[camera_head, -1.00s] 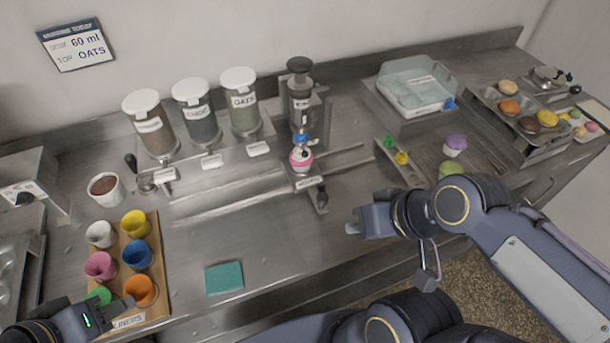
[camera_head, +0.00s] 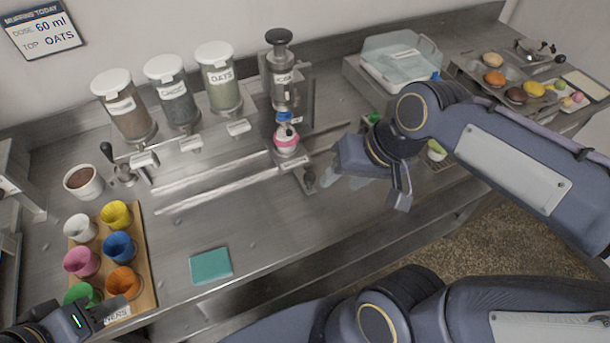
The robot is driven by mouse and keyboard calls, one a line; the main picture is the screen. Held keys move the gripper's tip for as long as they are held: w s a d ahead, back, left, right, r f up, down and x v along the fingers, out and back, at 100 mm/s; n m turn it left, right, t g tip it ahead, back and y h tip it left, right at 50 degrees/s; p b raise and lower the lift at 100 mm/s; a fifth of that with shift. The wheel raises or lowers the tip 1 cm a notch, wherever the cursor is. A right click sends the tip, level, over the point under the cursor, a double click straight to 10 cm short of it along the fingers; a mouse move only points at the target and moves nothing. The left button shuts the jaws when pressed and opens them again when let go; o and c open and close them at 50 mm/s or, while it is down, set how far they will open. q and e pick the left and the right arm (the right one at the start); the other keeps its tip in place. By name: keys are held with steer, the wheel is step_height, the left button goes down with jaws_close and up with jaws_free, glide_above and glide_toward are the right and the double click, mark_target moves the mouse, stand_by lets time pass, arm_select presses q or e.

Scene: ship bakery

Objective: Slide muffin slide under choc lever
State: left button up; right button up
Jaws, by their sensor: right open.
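The muffin slide (camera_head: 288,163) sits on the rail below the batter dispenser (camera_head: 281,85), with a labelled front plate and a dark handle (camera_head: 309,180). A pink muffin cup (camera_head: 286,146) stands on it under the nozzle. The choc lever (camera_head: 190,144) is the white tab below the middle jar (camera_head: 173,98), to the slide's left. My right gripper (camera_head: 344,182) is open and empty, just right of the handle, apart from it as far as I can see. My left gripper (camera_head: 122,304) is at the bottom left by the orange liner; its jaws are unclear.
Two metal rails (camera_head: 215,180) run left from the slide below the jars, and look clear. A liner board (camera_head: 143,250), a brown-filled cup (camera_head: 84,182) and a teal mat (camera_head: 211,265) lie left. A clear-lidded bin (camera_head: 402,62) and topping trays are right.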

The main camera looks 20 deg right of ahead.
steer(key=shift+o, duration=0.3)
steer(key=w+d+f+m+g+h+b, duration=0.1)
steer(key=w+f+m+g+b, duration=0.1)
steer(key=w+f+b, duration=0.2)
steer(key=w+f, duration=0.1)
steer(key=w, duration=0.2)
steer(key=shift+w, duration=0.15)
steer(key=m+g+h+b, duration=0.2)
steer(key=m+b, duration=0.1)
glide_above(310, 176)
step_height(310, 176, down, 4)
steer(key=shift+w+f, duration=0.1)
steer(key=shift+f, duration=0.1)
arm_select(q)
step_height(310, 176, down, 9)
steer(key=shift+f, duration=0.2)
arm_select(e)
step_height(310, 176, down, 7)
steer(key=shift+f, duration=0.15)
arm_select(q)
steer(key=shift+w, duration=0.1)
arm_select(e)
jaws_close()
